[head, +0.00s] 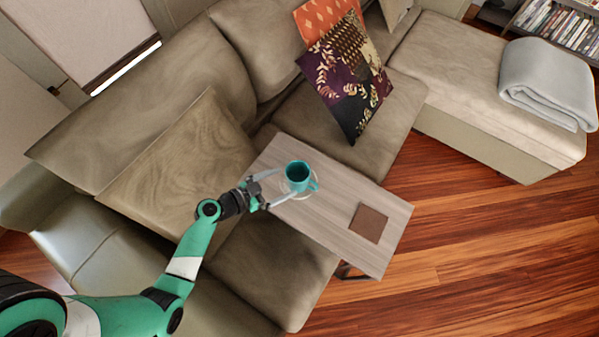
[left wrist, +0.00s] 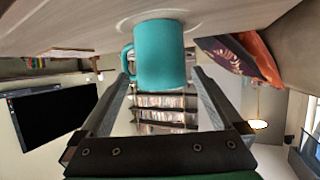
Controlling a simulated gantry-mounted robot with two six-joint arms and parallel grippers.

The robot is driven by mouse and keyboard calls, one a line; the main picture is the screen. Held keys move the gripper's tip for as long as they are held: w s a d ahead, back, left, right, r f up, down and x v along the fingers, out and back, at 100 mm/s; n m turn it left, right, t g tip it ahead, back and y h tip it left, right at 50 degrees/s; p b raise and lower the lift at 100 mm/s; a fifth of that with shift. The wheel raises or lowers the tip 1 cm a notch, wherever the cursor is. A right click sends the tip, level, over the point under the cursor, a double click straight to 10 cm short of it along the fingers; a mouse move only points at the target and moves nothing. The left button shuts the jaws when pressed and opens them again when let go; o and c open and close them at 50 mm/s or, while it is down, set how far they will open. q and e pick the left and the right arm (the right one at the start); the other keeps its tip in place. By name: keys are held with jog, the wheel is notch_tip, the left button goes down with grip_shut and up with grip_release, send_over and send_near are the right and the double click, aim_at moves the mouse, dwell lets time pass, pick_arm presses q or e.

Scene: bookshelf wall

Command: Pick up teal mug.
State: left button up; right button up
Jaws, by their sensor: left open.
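The teal mug (head: 298,176) stands upright on a pale saucer or coaster (head: 284,186) on the grey wooden side table (head: 337,218). Its handle points to the lower right in the head view. My left gripper (head: 279,190) is open at the table's left side, with its fingers reaching to either side of the mug. In the left wrist view the picture is upside down and the mug (left wrist: 159,54) sits just beyond and between the two open fingertips (left wrist: 160,82). I cannot tell whether either finger touches it. My right gripper is not in view.
A brown square coaster (head: 369,223) lies on the table's right part. The sofa (head: 270,270) surrounds the table's left and back sides, with patterned cushions (head: 347,75) behind it. A folded grey blanket (head: 546,82) lies on the chaise. Wooden floor is clear at right.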

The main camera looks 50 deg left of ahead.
aim_at(308, 167)
pick_arm(q)
jog(key=shift+x, duration=0.85)
jog(key=b+x, duration=0.1)
jog(key=x, duration=0.4)
jog(key=shift+w+b, duration=0.35)
jog(key=shift+b, duration=0.05)
jog(key=c, duration=1.3)
jog(key=shift+c, duration=0.2)
jog(key=shift+r, duration=0.1)
jog(key=r+p, duration=0.2)
jog(key=r, duration=0.1)
jog(key=s+r+p, duration=0.1)
jog(key=shift+d+r+p, duration=0.15)
jog(key=shift+r+p, duration=0.15)
jog(key=shift+r, duration=0.05)
jog(key=s+d+r+p, duration=0.4)
jog(key=s+r, duration=0.4)
jog(key=s, duration=0.4)
jog(key=shift+d+p, duration=0.3)
jog(key=shift+d, duration=0.2)
